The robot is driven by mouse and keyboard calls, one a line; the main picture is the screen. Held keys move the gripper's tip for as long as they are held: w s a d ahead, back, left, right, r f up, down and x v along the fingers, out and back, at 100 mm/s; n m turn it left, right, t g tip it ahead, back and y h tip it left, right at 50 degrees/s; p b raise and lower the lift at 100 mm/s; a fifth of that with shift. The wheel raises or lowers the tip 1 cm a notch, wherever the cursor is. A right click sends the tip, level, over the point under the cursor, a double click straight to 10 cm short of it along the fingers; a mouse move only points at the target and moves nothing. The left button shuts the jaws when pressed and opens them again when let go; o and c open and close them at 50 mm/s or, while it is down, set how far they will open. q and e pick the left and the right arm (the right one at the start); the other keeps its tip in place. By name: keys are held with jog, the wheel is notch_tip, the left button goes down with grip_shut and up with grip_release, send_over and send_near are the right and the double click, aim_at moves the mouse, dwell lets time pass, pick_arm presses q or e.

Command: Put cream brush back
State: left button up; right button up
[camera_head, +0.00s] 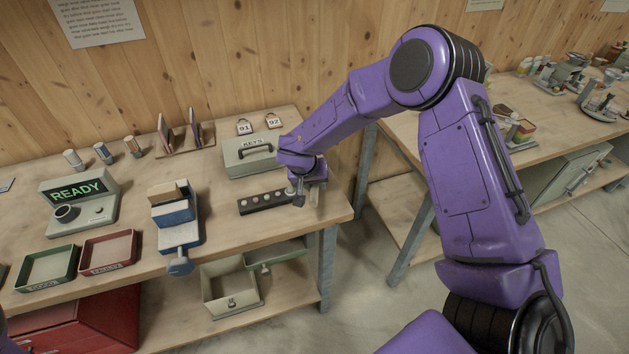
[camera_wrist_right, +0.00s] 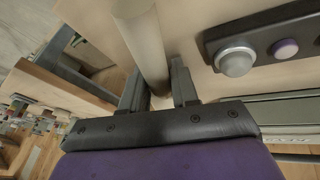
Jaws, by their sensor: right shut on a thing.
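My right gripper (camera_head: 299,193) is low over the right end of the wooden bench, beside a dark strip (camera_head: 265,202) with a row of round spots. In the right wrist view its two dark fingers (camera_wrist_right: 157,82) are shut on a smooth cream cylinder, which looks like the handle of the cream brush (camera_wrist_right: 142,40). Its far end runs out of the top of that view, so I cannot see its bristles or what it touches. The dark strip also shows there (camera_wrist_right: 262,54), with a grey and a purple round knob, apart from the cylinder. My left gripper is not in view.
A grey-green KEYS box (camera_head: 250,158) stands behind the strip. A blue device (camera_head: 175,215), a READY display (camera_head: 78,195), and green (camera_head: 47,268) and red trays (camera_head: 108,252) are further left. Open drawers (camera_head: 230,290) jut out below the bench front.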

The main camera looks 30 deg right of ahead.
jog(key=shift+w, duration=0.15)
jog(key=shift+f, duration=0.1)
jog(key=o, duration=1)
jog(key=b+v, duration=0.1)
jog(key=v, duration=1.1)
jog(key=shift+b, duration=0.3)
